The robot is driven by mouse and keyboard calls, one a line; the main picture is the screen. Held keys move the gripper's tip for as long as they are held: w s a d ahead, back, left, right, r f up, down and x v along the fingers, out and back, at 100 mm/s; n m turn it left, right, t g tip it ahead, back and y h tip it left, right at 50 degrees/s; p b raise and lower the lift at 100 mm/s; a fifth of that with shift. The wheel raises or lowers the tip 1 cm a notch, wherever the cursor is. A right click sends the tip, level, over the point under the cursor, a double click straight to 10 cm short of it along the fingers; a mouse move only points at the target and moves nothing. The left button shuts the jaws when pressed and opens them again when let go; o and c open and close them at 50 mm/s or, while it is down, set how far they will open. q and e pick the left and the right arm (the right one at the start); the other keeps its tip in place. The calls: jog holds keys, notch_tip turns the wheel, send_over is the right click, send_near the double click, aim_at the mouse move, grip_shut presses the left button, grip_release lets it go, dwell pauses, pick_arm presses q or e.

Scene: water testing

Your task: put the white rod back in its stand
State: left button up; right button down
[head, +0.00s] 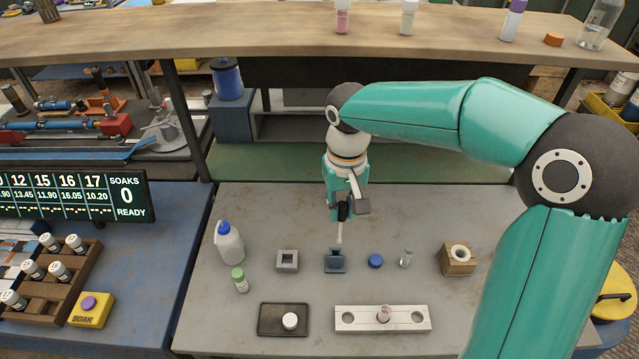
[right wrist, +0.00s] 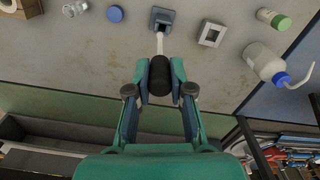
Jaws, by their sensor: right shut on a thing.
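The white rod (head: 339,233) has a black handle, which shows in the right wrist view (right wrist: 160,76). My right gripper (head: 342,208) is shut on that handle and holds the rod nearly upright, white end down. A small blue-grey stand (head: 335,265) is on the grey table just below the rod; it also shows in the right wrist view (right wrist: 161,20). My left gripper is not in view.
A grey square block (head: 287,261) is left of the stand, and a blue cap (head: 375,261) and glass vial (head: 406,259) are right. A wash bottle (head: 229,243), green-capped bottle (head: 240,280), black tray (head: 262,329), white rack (head: 405,322) and wooden holder (head: 446,268) stand around.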

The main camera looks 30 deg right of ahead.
jog(key=shift+w, duration=0.5)
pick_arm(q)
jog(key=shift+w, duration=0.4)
pick_arm(e)
jog(key=shift+a+r, duration=0.1)
jog(key=shift+s, duration=0.1)
jog(key=shift+f, duration=0.2)
jog(key=shift+f+b, duration=0.45)
jog(key=shift+b, duration=0.05)
notch_tip(320, 180, down, 3)
jog(key=b, duration=0.2)
jog(key=shift+f+b, duration=0.1)
jog(key=shift+b, duration=0.2)
jog(key=shift+r, duration=0.25)
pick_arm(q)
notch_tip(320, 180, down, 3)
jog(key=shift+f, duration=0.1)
